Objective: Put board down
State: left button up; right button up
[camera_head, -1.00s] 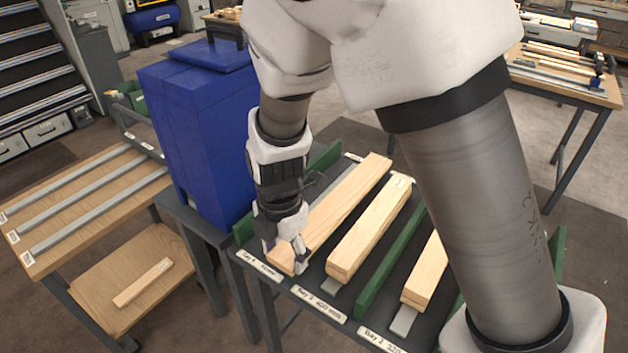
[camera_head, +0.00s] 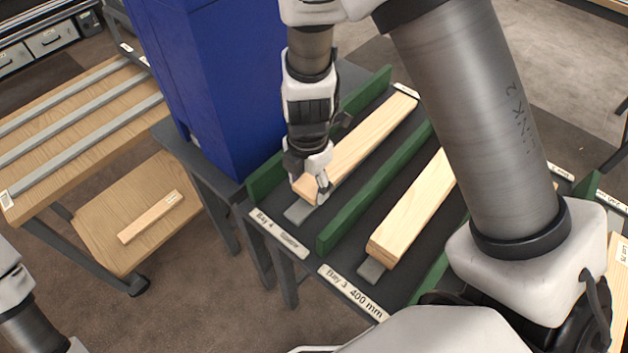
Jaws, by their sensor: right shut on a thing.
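A long pale wooden board (camera_head: 362,143) lies lengthwise over Bay 4 of the dark bench, between two green dividers. My right gripper (camera_head: 312,190) is shut on its near end. A grey strip (camera_head: 299,214) shows beneath that end; I cannot tell whether the board touches it. The Bay 4 label (camera_head: 279,234) is on the bench's front edge. My left gripper is not in view; only part of my left arm shows at the lower left.
A green divider (camera_head: 350,215) separates Bay 4 from Bay 3, where another board (camera_head: 408,215) lies. A tall blue cabinet (camera_head: 225,90) stands left of Bay 4. A wooden table (camera_head: 85,95) with grey bars is at the left, with a short board (camera_head: 150,217) on its lower shelf.

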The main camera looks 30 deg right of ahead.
notch_tip(320, 180, down, 3)
jog(key=shift+s+a+r, duration=0.1)
jog(key=shift+s+r, duration=0.05)
jog(key=shift+r, duration=0.05)
jog(key=o, duration=1.4)
jog(key=shift+o, duration=0.2)
notch_tip(320, 180, up, 12)
jog(key=shift+p, duration=0.35)
